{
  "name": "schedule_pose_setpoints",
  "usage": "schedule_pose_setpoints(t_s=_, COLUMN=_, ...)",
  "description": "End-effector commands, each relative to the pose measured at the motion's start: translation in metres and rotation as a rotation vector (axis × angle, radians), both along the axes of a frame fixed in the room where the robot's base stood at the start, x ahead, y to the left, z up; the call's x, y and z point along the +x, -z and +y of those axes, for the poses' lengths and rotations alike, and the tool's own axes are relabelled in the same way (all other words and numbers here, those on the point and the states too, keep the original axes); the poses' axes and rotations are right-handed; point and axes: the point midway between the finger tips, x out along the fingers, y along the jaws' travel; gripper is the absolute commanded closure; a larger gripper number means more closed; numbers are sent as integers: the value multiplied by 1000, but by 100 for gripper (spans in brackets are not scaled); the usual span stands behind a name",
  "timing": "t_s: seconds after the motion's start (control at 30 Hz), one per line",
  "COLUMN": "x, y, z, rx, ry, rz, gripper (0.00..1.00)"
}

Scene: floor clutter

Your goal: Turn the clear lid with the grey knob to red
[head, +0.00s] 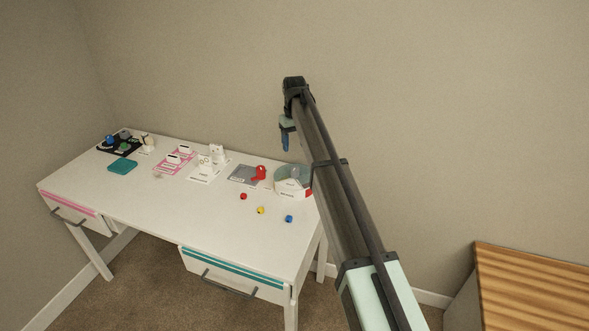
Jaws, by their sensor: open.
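The round container with the clear lid (289,175) stands at the right end of the white desk. It has a white side with a red patch at its right. Its grey knob is too small to make out, and my arm covers part of its right side. My gripper (285,146) hangs above and slightly behind the container in the picture, open and apart from it. Nothing shows between its fingers.
The white desk (140,205) also holds a red lever (260,173) on a grey plate, white switches, a teal square (122,166) and a black panel with knobs. Small red (243,196), yellow (261,210) and blue (289,218) cubes lie in front. A wooden-topped cabinet (530,285) stands right.

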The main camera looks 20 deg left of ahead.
Motion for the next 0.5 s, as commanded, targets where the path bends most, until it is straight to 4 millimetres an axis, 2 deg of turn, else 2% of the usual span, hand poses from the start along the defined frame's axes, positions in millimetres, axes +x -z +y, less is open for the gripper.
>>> schedule_pose_setpoints(t_s=0.3, x=-1, y=58, z=-1, rx=-1, ry=1, rz=1, gripper=40)
schedule_pose_setpoints(t_s=0.5, x=0, y=89, z=-1, rx=-1, ry=1, rz=1, gripper=40)
